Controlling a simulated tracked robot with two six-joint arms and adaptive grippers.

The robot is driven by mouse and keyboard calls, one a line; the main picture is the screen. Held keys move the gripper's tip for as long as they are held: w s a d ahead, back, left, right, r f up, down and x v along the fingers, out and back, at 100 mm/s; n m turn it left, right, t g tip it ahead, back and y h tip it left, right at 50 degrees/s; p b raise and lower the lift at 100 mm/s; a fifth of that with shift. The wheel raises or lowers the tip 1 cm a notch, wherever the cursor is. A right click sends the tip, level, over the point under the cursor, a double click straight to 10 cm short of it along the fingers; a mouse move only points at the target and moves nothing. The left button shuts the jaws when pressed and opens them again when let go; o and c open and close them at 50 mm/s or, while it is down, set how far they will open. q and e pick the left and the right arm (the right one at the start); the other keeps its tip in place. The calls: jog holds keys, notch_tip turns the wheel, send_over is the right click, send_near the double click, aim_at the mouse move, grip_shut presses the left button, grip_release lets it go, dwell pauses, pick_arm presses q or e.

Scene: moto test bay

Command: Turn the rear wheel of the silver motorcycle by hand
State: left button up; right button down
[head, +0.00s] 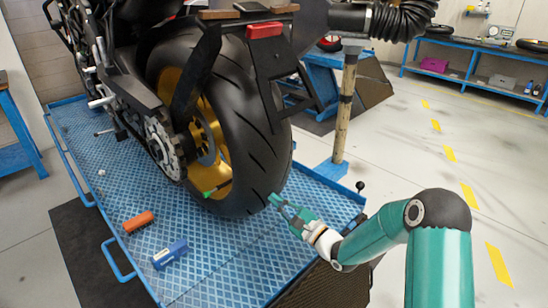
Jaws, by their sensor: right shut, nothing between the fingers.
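The motorcycle's rear wheel (262,135) stands on a blue lift platform (220,255). It has a wide black tyre and a gold rim (212,125), with a small green mark low on the rim. The motorcycle's body (130,60) is mostly cut off at the top left, and the parts that show look dark. My right gripper (275,200) is shut and empty, with its fingertips at the lower right side of the tyre. I cannot tell whether they touch the rubber. My left gripper is not in view.
An orange item (138,221) and a blue box (169,254) lie on the platform left of the wheel. A post (346,105) stands right of the wheel, and a black ribbed hose (402,18) hangs at the top. Floor at the right is clear up to a blue shelf (470,75).

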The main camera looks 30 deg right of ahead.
aim_at(273, 161)
jog(key=r, duration=0.1)
jog(key=r+p, duration=0.1)
jog(key=shift+s+r, duration=0.2)
jog(key=shift+r, duration=0.15)
jog(key=shift+s+d+r+p, duration=0.1)
jog(key=shift+s+r+p, duration=0.1)
jog(key=shift+r+p, duration=1)
jog(key=shift+r, duration=0.4)
jog(key=shift+r+p, duration=2.15)
jog(key=shift+r, duration=1.15)
jog(key=shift+s+f, duration=0.1)
